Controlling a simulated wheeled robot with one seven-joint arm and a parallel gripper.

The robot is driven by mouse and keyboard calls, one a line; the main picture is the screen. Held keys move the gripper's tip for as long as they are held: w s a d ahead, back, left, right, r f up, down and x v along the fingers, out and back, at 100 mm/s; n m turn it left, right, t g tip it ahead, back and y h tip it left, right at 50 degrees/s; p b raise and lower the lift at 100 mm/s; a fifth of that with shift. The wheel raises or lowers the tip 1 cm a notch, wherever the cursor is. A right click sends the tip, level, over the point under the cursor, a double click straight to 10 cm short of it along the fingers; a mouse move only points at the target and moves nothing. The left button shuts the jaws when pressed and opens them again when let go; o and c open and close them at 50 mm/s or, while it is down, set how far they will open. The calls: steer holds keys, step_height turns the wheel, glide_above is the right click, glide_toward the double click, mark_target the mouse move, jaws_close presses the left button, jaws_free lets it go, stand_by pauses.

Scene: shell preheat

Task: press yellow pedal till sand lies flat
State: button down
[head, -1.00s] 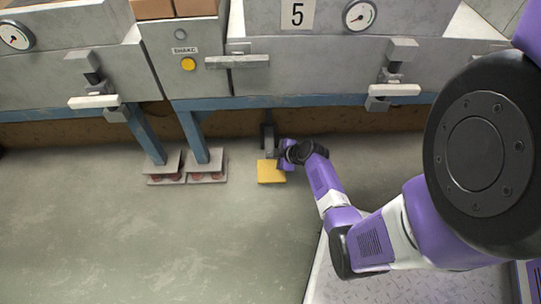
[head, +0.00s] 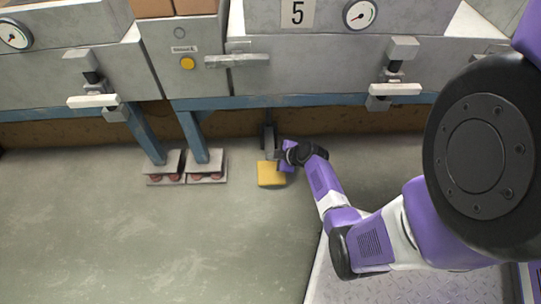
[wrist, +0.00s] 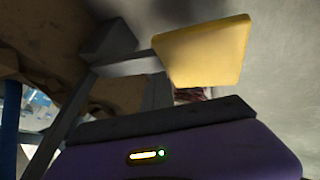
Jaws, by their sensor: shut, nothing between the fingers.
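The yellow pedal (head: 271,175) is a flat square plate low at the foot of the machine, on a dark bracket. It also shows in the wrist view (wrist: 203,50), tilted and close. My gripper (head: 279,157) is at the pedal's upper right edge, pointing left, with its fingers shut and empty. It seems to overlap the pedal's edge; I cannot tell whether it is touching. The sand is not visible in either view.
The grey machine (head: 330,62) with its blue frame rail spans the back, above the pedal. Metal foot pads with reddish mounts (head: 206,167) stand left of the pedal. An orange button (head: 187,63) is on the panel above.

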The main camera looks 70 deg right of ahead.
steer(key=shift+s+a+f+b, duration=0.1)
steer(key=shift+a+f+b, duration=0.25)
steer(key=shift+f, duration=0.55)
stand_by(0.3)
steer(key=shift+r+p, duration=2.3)
steer(key=shift+r, duration=0.5)
steer(key=shift+d+r, duration=0.2)
steer(key=shift+r, duration=0.1)
steer(key=shift+d+r, duration=0.1)
steer(key=shift+r, duration=0.05)
steer(key=shift+d+r+p, duration=0.15)
steer(key=shift+r+p, duration=1.8)
steer(key=shift+r, duration=0.5)
steer(key=shift+w, duration=0.2)
